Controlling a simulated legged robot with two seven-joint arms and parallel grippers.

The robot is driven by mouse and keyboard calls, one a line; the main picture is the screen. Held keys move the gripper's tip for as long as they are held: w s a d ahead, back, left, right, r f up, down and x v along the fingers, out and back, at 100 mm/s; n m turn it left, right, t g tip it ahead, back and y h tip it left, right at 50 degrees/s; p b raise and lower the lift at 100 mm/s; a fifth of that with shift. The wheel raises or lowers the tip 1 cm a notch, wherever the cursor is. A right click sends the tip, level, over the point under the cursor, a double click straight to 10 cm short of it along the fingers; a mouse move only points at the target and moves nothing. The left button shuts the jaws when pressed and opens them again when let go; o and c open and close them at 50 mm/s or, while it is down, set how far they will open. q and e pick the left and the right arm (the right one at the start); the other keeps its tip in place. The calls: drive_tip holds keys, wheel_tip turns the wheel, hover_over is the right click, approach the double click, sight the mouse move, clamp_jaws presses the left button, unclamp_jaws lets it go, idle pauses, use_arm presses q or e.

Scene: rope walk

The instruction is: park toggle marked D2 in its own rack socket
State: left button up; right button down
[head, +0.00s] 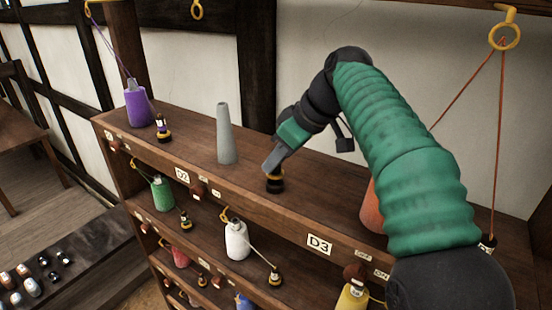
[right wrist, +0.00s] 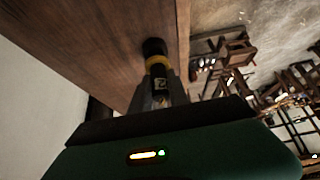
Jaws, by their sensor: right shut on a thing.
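My right gripper (head: 272,164) reaches down to the top shelf and is shut on a black toggle (head: 274,183) with a yellow band. In the right wrist view the toggle (right wrist: 159,70) sits between the fingertips, with a pale mark on its side that I read only partly, ending in a 2. Its black end is at the shelf wood; I cannot tell whether it sits in a socket. The D2 label (head: 182,176) is on the shelf's front edge, left of the gripper, below a bare grey cone (head: 225,135). My left gripper is out of view.
A purple spool (head: 139,105) and another toggle (head: 163,130) stand at the left of the top shelf. An orange spool (head: 373,210) is partly behind my arm. Lower shelves hold green (head: 162,194) and white spools (head: 236,240). Orange cord hangs from a yellow ring (head: 505,37).

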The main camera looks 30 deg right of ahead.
drive_tip(key=shift+f+b, duration=0.8)
drive_tip(key=shift+f, duration=0.15)
drive_tip(key=c, duration=1.5)
unclamp_jaws()
drive_tip(key=shift+c, duration=0.2)
drive_tip(key=p+v, duration=0.6)
drive_tip(key=v, duration=0.5)
drive_tip(key=shift+p, duration=0.3)
